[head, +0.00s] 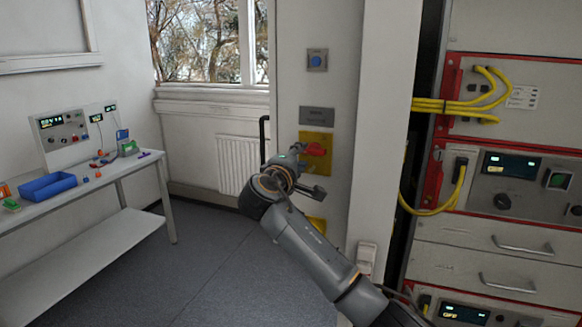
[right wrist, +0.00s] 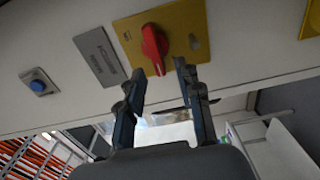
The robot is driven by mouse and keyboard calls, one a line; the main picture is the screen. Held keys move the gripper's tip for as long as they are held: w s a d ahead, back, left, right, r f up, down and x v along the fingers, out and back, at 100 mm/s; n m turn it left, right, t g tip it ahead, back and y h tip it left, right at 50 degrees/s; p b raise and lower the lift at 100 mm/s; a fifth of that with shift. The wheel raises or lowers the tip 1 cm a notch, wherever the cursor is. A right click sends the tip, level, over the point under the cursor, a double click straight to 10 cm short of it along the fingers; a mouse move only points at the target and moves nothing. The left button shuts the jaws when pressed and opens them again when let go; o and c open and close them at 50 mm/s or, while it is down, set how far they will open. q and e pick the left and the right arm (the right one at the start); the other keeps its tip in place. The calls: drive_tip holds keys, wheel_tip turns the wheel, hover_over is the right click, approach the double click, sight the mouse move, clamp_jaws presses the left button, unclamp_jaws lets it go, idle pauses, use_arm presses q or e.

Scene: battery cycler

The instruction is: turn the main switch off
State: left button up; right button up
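The main switch is a red rotary knob (head: 316,149) on a yellow plate (head: 326,138), mounted on the light grey column. In the right wrist view the red knob (right wrist: 152,46) sits on its yellow plate (right wrist: 190,20), just ahead of the fingertips. My right gripper (head: 309,172) is beside the knob in the head view and hides part of the plate. In the right wrist view its two fingers (right wrist: 159,70) are apart, with the knob's lower end near the gap between them. I cannot tell whether they touch it. My left gripper is not in view.
A blue button (head: 317,61) and a grey label plate (head: 317,116) are above the switch. A second yellow plate (head: 316,224) is below it. The rack (head: 500,150) with yellow cables stands right. A bench (head: 100,178) stands left; the floor between is clear.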

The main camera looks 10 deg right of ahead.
drive_tip(key=v, duration=0.8)
drive_tip(key=shift+s+a, duration=0.25)
drive_tip(key=shift+a, duration=0.05)
drive_tip(key=w+d+f+n+g+y+b, duration=0.1)
drive_tip(key=w+f+g+y+b, duration=0.15)
drive_tip(key=f, duration=1.85)
drive_tip(key=s+d+f+g+y, duration=0.15)
drive_tip(key=s+f, duration=0.25)
drive_tip(key=f, duration=1)
drive_tip(key=s+f+m+g+y+b, duration=0.15)
drive_tip(key=s+f, duration=0.35)
drive_tip(key=f, duration=0.9)
drive_tip(key=s+d+f+g+y, duration=0.15)
drive_tip(key=s+f, duration=0.25)
drive_tip(key=f, duration=0.9)
drive_tip(key=s+d+f+m+g+y+b, duration=0.2)
drive_tip(key=s+f+m+g, duration=0.2)
drive_tip(key=s+f, duration=1.85)
drive_tip(key=s+d+f+m+g, duration=0.1)
drive_tip(key=s+f+m, duration=0.1)
drive_tip(key=s, duration=1.2)
drive_tip(key=s+d+f+m+g+y+b, duration=0.1)
drive_tip(key=s+f, duration=0.4)
drive_tip(key=s, duration=0.9)
drive_tip(key=shift+s+d+m+g, duration=0.2)
drive_tip(key=shift+d+m+g, duration=0.35)
drive_tip(key=shift+m, duration=0.2)
